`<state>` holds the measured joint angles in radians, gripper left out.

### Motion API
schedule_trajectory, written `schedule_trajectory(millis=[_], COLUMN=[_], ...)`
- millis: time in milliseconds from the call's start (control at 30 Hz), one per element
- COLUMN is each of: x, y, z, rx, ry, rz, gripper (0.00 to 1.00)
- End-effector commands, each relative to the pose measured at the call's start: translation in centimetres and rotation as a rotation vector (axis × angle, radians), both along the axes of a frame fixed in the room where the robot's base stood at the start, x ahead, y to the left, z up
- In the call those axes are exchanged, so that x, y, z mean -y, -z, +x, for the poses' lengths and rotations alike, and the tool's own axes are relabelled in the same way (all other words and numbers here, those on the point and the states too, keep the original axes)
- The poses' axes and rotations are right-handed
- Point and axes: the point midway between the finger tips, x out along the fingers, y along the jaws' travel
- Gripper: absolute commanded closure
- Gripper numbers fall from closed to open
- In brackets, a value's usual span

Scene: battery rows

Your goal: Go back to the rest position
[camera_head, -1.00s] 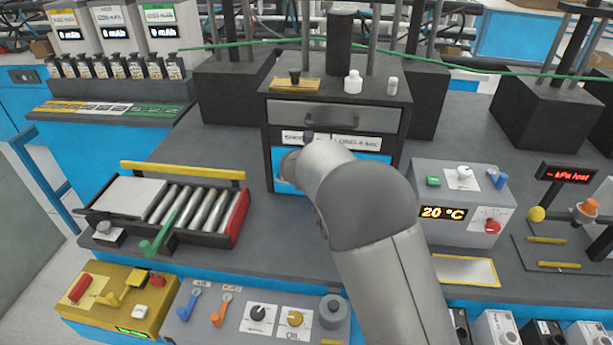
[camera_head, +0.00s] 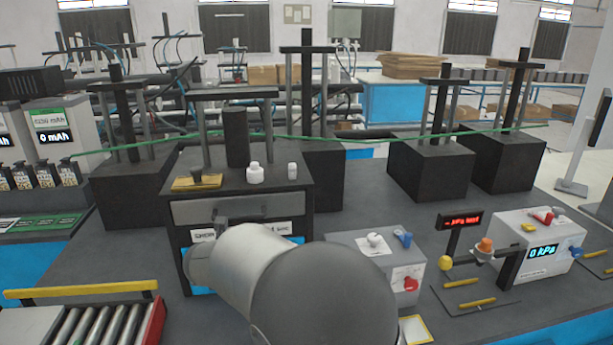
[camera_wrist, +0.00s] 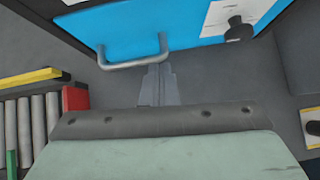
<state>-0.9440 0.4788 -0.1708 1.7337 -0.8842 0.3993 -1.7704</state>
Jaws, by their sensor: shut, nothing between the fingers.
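My gripper (camera_wrist: 157,86) shows in the wrist view with its two grey fingers together and nothing between them. Its tips are close below a grey bar handle (camera_wrist: 135,60) on a blue panel (camera_wrist: 115,25); whether they touch it I cannot tell. In the head view my arm crosses the lower middle of the picture, in front of the black drawer cabinet (camera_head: 175,240), and the fingers cannot be made out there.
A roller tray (camera_head: 95,325) with a yellow bar (camera_head: 80,290) lies at lower left. A grey control box (camera_head: 345,240) stands right of the cabinet. Black press blocks (camera_head: 430,165) stand behind. A green cable (camera_head: 370,138) crosses the back. Grey tabletop (camera_head: 90,250) is bare left of the cabinet.

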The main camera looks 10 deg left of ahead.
Motion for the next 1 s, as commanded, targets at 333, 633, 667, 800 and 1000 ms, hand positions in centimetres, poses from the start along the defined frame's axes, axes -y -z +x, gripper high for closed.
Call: schedule_trajectory(millis=[333, 633, 667, 800, 1000], x=[23.4, 38.7, 39.4, 40.8, 41.0], y=[-2.7, -1.9, -1.7, -0.7, -0.1], z=[-3.0, -18.1, -19.7, -25.3, -27.8], rx=[-0.241, -0.3, -0.293, -0.245, 0.186], ry=[1.079, 2.317, 2.427, 2.831, -2.731], rz=[0.521, 1.06, 1.102, 1.242, -1.169], gripper=[1.0, 1.0, 1.0, 1.0, 1.0])
